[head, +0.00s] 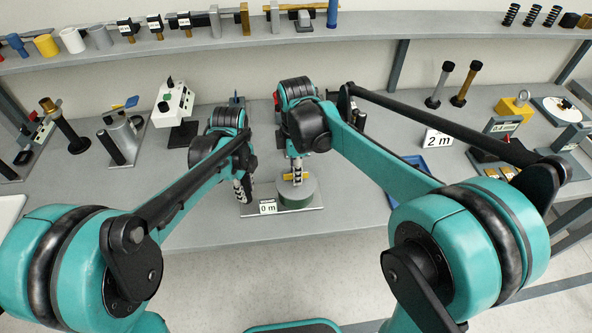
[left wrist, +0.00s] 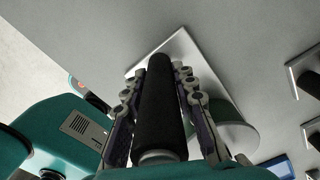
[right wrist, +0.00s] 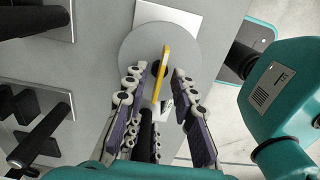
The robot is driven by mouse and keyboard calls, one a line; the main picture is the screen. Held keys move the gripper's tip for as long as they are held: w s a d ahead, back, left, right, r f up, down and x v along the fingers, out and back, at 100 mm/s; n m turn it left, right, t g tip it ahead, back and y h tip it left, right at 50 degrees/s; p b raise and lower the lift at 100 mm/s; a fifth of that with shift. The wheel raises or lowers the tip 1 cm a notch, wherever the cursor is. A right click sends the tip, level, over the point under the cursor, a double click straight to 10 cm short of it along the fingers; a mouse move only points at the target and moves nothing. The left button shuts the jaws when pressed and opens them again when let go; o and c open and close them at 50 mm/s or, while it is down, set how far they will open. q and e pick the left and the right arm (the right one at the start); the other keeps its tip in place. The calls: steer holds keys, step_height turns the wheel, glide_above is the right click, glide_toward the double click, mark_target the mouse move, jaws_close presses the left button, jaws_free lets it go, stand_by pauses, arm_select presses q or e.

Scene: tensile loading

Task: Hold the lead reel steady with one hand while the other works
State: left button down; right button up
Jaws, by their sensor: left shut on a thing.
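The lead reel (head: 296,199) is a green drum with a grey round top, on a light base plate with a "0 m" label. A yellow bar (right wrist: 162,72) stands up on the reel's grey disc (right wrist: 135,50). My left gripper (head: 243,190) is shut on a black upright handle (left wrist: 158,100) beside the reel. The reel (left wrist: 225,120) is partly hidden behind the fingers in the left wrist view. My right gripper (head: 297,172) points down over the reel. In the right wrist view its fingers (right wrist: 157,76) are open on either side of the yellow bar, with gaps showing.
A "2 m" sign (head: 437,139) and a blue tray (head: 402,178) are right of the reel. A white box with a dial (head: 174,102) and several dark posts stand at left. A shelf (head: 350,26) with samples runs behind. Bench front is clear.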

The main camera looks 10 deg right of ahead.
step_height(320, 180, up, 12)
stand_by(0.6)
arm_select(q)
steer(key=c, duration=1.1)
jaws_free()
steer(key=shift+c, duration=0.2)
steer(key=shift+r, duration=0.1)
